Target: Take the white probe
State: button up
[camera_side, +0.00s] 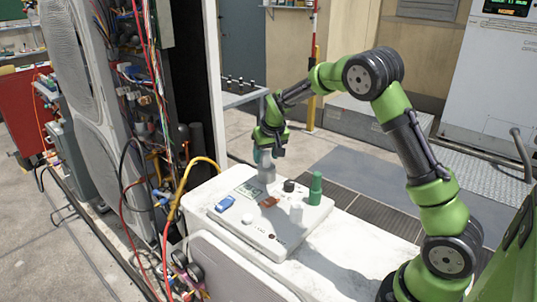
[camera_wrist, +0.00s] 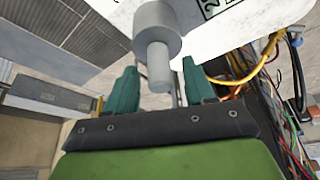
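A pale grey-white stepped cylinder (camera_side: 266,172) stands upright at the back of the white instrument panel; I take it to be the probe. In the wrist view the probe (camera_wrist: 158,32) has a wide body and a narrower stem that reaches between my fingers. My gripper (camera_side: 264,152) points down over its top. In the wrist view my gripper (camera_wrist: 160,85) has its teal fingers apart on either side of the stem, with gaps visible. A smaller white cylinder (camera_side: 296,212) stands on the panel, nearer the front right.
The panel (camera_side: 275,246) also carries a display (camera_side: 249,190), a blue piece (camera_side: 225,203), a white knob (camera_side: 247,219), a brown piece (camera_side: 269,202), a black knob (camera_side: 289,186) and a green bottle (camera_side: 315,188). Hoses and wires (camera_side: 160,195) hang close on the left.

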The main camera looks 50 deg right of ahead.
grip_shut()
jog(key=shift+r, duration=0.1)
